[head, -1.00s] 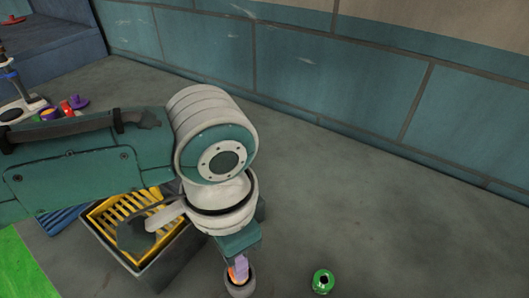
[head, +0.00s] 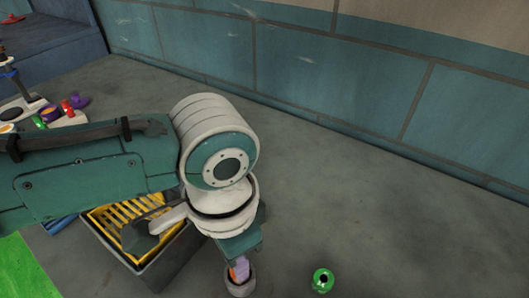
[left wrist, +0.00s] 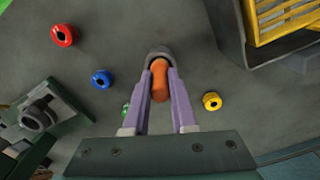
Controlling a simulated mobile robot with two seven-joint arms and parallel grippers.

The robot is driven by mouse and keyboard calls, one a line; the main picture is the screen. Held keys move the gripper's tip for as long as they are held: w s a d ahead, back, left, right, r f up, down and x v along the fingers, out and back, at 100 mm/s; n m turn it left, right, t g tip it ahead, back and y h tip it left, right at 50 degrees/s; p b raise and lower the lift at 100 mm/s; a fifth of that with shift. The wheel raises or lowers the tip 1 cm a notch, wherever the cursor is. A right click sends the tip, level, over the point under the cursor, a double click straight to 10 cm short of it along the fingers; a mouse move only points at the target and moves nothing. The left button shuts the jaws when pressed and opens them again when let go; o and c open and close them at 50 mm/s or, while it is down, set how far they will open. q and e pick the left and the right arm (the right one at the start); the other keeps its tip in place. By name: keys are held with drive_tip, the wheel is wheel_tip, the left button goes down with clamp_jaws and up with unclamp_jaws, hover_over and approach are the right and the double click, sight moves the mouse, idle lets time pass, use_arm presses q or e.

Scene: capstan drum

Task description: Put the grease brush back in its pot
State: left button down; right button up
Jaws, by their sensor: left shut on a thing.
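My left gripper (head: 239,270) points down at the front of the head view. Its lilac fingers, also seen in the left wrist view (left wrist: 160,75), are shut on the orange grease brush handle (left wrist: 160,88). The small grey pot (head: 240,288) stands on the floor directly under the fingertips. Its rim (left wrist: 158,50) also shows in the left wrist view, around the far end of the brush. The brush's lower end is hidden, so I cannot tell how deep it sits or whether it touches the pot. My right gripper is not in view.
A green ring (head: 322,280) lies right of the pot. Red (left wrist: 62,35), blue (left wrist: 101,79) and yellow (left wrist: 212,101) rings lie around it in the left wrist view. A dark crate with a yellow grate (head: 117,222) stands left. Open grey floor lies right, up to the teal wall.

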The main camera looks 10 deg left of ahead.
use_arm(q)
drive_tip(key=shift+f+b, duration=0.35)
drive_tip(key=shift+f, duration=0.3)
idle(0.9)
drive_tip(key=c, duration=0.6)
unclamp_jaws()
drive_tip(key=shift+c, duration=0.2)
drive_tip(key=shift+r, duration=0.1)
wheel_tip(320, 180, up, 10)
drive_tip(key=p, duration=0.2)
drive_tip(key=shift+p, duration=0.3)
drive_tip(key=shift+s, duration=0.1)
